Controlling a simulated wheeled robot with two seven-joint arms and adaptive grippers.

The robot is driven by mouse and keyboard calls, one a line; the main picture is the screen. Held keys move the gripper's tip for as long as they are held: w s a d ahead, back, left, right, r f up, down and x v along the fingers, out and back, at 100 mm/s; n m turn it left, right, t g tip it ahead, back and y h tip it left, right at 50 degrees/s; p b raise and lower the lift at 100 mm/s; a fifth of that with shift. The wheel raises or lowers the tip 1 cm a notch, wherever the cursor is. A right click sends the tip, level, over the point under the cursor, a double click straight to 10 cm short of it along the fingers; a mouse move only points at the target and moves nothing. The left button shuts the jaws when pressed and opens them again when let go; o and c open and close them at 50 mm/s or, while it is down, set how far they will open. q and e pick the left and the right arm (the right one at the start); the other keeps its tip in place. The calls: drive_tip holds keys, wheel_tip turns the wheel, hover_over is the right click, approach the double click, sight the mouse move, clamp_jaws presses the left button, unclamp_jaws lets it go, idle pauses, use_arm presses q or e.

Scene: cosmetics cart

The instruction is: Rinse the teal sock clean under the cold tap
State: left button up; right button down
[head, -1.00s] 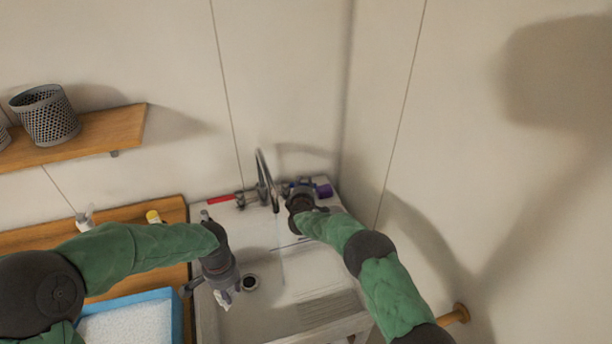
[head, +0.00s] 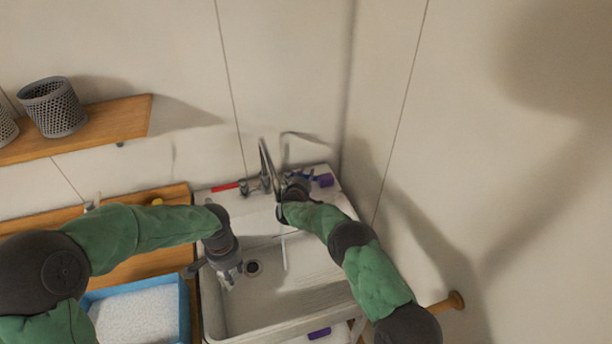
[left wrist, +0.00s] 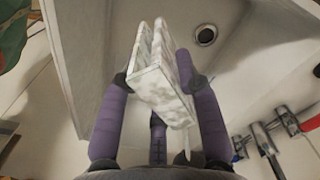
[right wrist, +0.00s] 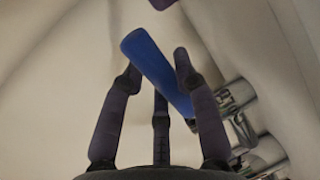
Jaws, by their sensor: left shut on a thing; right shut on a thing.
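My left gripper (head: 227,268) is over the left part of the white sink (head: 300,309). It is shut on a folded, white-and-grey mottled piece (left wrist: 160,82), its two flaps hanging side by side near the drain. No teal shows on it, and I cannot tell whether it is the sock. My right gripper (right wrist: 157,82) is shut on the blue tap handle (right wrist: 152,62) beside the chrome fittings. In the head view that grip is mostly hidden behind my arm. The curved spout (head: 266,163) stands left of it, with a thin pale streak like water (head: 284,254) below.
A red handle (head: 225,187) is left of the spout. A blue tub (head: 184,308) with white foam is left of the sink. A wall shelf (head: 125,115) holds mesh baskets (head: 55,107).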

drive_tip(key=c, duration=0.9)
unclamp_jaws()
drive_tip(key=shift+s, duration=0.15)
drive_tip(key=v, duration=1.1)
drive_tip(key=shift+s, duration=0.35)
